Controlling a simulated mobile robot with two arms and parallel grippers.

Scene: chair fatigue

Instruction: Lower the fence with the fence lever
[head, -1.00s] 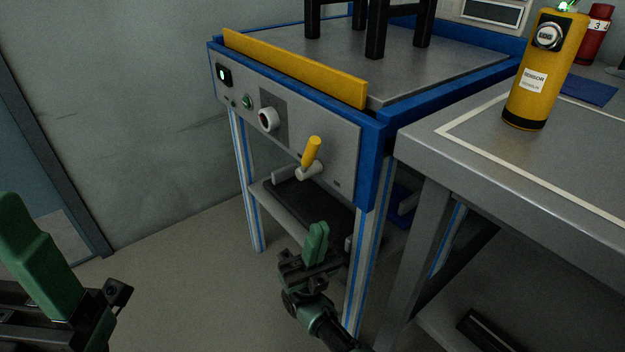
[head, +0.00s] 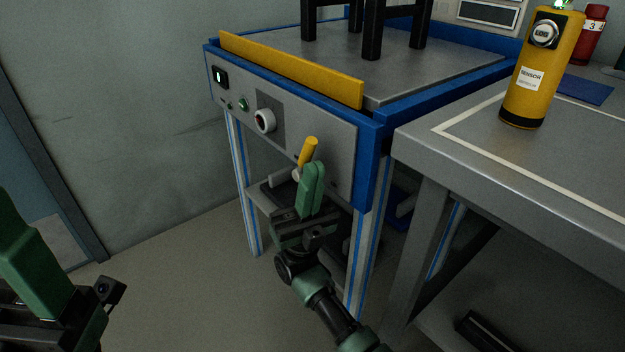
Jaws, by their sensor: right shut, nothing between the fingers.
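The fence (head: 290,69) is a long yellow bar standing along the front edge of the machine's grey top. The fence lever (head: 308,151) has a yellow handle, tilted up and slightly right, on the machine's front panel. My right gripper (head: 313,180) is shut and empty, with its green fingers pointing up. In the picture its tips lie just below the yellow handle and cover the lever's base. I cannot tell whether they touch it. My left gripper (head: 30,255) is partly in view at the lower left, away from the machine; its jaw opening does not show clearly.
The front panel (head: 336,146) also carries a round knob (head: 265,120), a green button (head: 243,104) and a lit switch (head: 220,77). Black chair legs (head: 374,30) stand on the top. A grey table (head: 480,165) with a yellow sensor cylinder (head: 535,85) is close on the right.

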